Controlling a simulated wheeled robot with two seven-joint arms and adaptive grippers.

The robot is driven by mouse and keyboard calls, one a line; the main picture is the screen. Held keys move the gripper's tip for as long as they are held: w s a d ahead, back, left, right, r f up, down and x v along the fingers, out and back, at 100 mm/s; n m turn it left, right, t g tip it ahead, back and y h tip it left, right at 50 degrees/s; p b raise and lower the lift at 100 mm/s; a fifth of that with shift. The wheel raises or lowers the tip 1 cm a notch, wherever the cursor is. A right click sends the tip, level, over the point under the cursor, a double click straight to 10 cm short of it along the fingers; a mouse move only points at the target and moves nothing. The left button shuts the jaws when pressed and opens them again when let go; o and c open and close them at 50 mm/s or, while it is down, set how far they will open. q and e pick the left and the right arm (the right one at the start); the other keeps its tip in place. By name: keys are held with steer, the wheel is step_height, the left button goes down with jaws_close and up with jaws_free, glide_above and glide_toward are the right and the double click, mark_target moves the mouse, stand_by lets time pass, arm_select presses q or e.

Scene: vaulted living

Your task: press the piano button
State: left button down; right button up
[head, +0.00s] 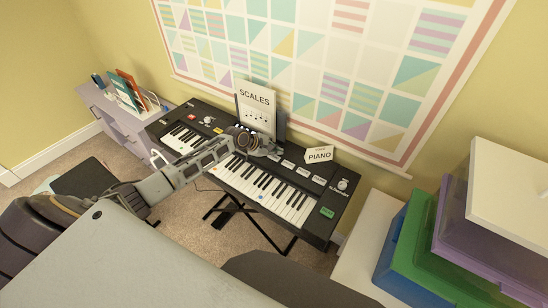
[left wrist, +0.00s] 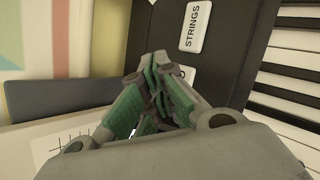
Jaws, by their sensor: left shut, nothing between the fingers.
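The keyboard (head: 335,220) stands across the middle of the head view, with a row of white buttons (head: 303,172) above its keys. A white card (head: 320,153) reading PIANO stands at its back edge. My left gripper (head: 266,150) is over the button panel, in front of the SCALES sheet. In the left wrist view its fingers (left wrist: 158,62) are shut and empty. Their tips are beside a white button (left wrist: 187,73) that they partly cover; its label is mostly hidden. I cannot tell whether they touch it. The STRINGS button (left wrist: 194,27) is fully visible beyond it. My right gripper is out of view.
The SCALES sheet (head: 256,106) stands upright close behind the gripper. A low shelf unit (head: 103,112) with books is at the left. Stacked coloured boxes (head: 410,245) stand at the right. A patterned chart (head: 345,60) hangs on the wall behind.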

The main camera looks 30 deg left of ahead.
mark_target(275, 158)
arm_select(q)
steer(key=shift+f, duration=0.4)
steer(key=shift+f+p, duration=0.3)
steer(key=shift+f, duration=0.1)
stand_by(1.2)
steer(key=shift+r+p, duration=0.85)
steer(key=shift+p, duration=0.3)
steer(key=shift+r+p, duration=1.35)
steer(key=shift+p, duration=0.3)
steer(key=shift+r+p, duration=0.65)
steer(key=shift+r, duration=0.5)
